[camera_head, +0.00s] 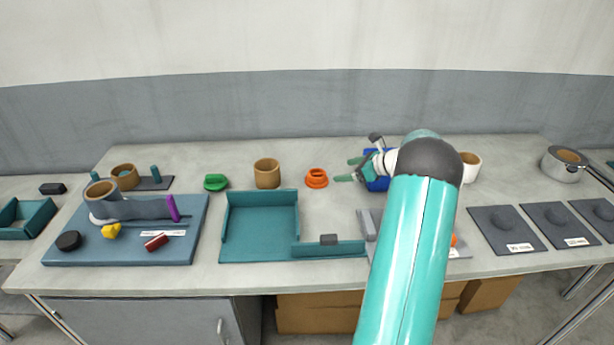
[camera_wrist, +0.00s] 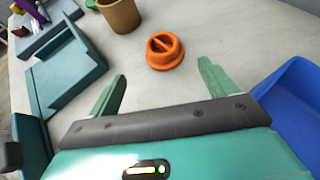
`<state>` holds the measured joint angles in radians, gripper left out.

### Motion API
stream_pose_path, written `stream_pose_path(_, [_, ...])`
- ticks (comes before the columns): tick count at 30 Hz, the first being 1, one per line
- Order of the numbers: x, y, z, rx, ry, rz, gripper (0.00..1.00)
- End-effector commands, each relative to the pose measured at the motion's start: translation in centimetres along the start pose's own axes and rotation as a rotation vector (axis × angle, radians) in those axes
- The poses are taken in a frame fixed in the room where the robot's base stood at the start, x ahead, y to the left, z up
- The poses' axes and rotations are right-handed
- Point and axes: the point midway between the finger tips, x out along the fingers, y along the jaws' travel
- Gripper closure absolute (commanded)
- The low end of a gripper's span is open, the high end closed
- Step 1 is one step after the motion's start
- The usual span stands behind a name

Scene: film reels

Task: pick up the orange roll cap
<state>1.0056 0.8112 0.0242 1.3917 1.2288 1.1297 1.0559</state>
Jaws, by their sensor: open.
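The orange roll cap (camera_head: 316,178) stands on the table, right of a brown cup. It is round with a raised bar across its top, which shows clearly in the wrist view (camera_wrist: 165,50). My gripper (camera_head: 349,170) is to the right of the cap, with its green fingers pointing left toward it. In the wrist view my gripper's fingers (camera_wrist: 163,80) are spread wide and empty. The cap lies beyond the fingertips, roughly between their lines, and is not touched.
The brown cup (camera_head: 267,173) and a green cap (camera_head: 216,182) stand left of the orange cap. A teal tray (camera_head: 259,228) is in front. A blue bin (camera_wrist: 290,98) is close on my gripper's right. Bare table surrounds the orange cap.

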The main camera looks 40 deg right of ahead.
Motion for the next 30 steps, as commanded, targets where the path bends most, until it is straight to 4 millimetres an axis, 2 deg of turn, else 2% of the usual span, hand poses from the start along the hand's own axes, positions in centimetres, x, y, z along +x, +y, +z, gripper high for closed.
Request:
stream_pose_path(5, [0.7, -0.2, -0.6, 0.015, -0.005, -0.009, 0.16])
stream_pose_path(12, [4.3, -0.2, -0.7, 0.016, -0.003, -0.011, 0.16])
stream_pose_path(19, [6.4, -0.2, -0.6, 0.014, -0.003, -0.010, 0.16])
stream_pose_path(27, [10.8, -0.4, -0.6, 0.013, -0.003, -0.008, 0.16])
stream_pose_path(30, [11.5, -0.5, -0.5, 0.013, -0.003, -0.009, 0.16])
